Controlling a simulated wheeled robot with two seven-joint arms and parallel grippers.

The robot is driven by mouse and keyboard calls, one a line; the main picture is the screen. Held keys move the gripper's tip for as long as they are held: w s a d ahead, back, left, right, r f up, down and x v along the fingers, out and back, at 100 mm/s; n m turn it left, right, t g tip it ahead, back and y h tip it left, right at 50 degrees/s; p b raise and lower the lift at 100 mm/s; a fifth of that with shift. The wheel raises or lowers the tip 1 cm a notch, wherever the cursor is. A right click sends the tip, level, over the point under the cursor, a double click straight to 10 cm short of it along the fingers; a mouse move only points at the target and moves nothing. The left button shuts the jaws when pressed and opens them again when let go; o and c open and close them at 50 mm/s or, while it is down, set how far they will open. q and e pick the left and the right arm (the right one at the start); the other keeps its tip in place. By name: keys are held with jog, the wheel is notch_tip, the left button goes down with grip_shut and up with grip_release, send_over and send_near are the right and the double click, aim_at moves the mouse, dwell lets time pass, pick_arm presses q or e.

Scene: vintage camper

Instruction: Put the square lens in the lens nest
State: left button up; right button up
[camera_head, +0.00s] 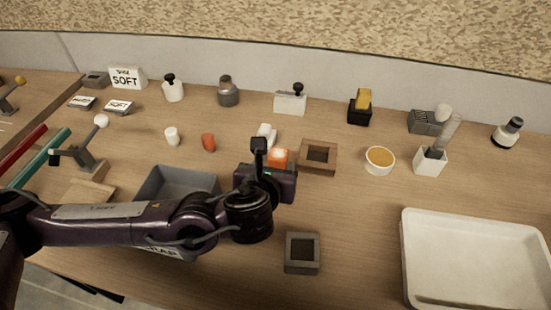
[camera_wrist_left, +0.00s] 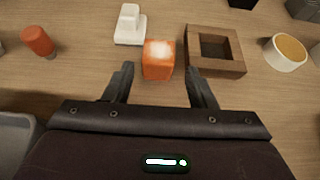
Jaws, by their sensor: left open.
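The orange square block (camera_head: 278,158), which looks like the square lens, has a pale, bright top and stands upright on the wooden table. In the left wrist view the block (camera_wrist_left: 158,62) appears between the fingertips of my left gripper (camera_wrist_left: 160,71), with a gap on each side. My left gripper (camera_head: 274,165) is open and empty, and hides part of the block in the head view. A brown square frame with a dark opening (camera_head: 333,158), possibly the lens nest, lies just right of the block; it also shows in the left wrist view (camera_wrist_left: 236,63). My right gripper is out of view.
A white object (camera_head: 266,134) stands close behind the block. A red-orange cylinder (camera_head: 208,142) is to the left, a bowl (camera_head: 380,163) to the right. A grey square frame (camera_head: 288,254) and white tray (camera_head: 408,250) lie nearer. A grey bin (camera_head: 165,179) sits behind my arm.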

aim_at(277, 159)
pick_arm(q)
jog(key=p+x, duration=0.1)
jog(key=x, duration=0.4)
jog(key=shift+a+f, duration=0.1)
jog(key=c, duration=0.8)
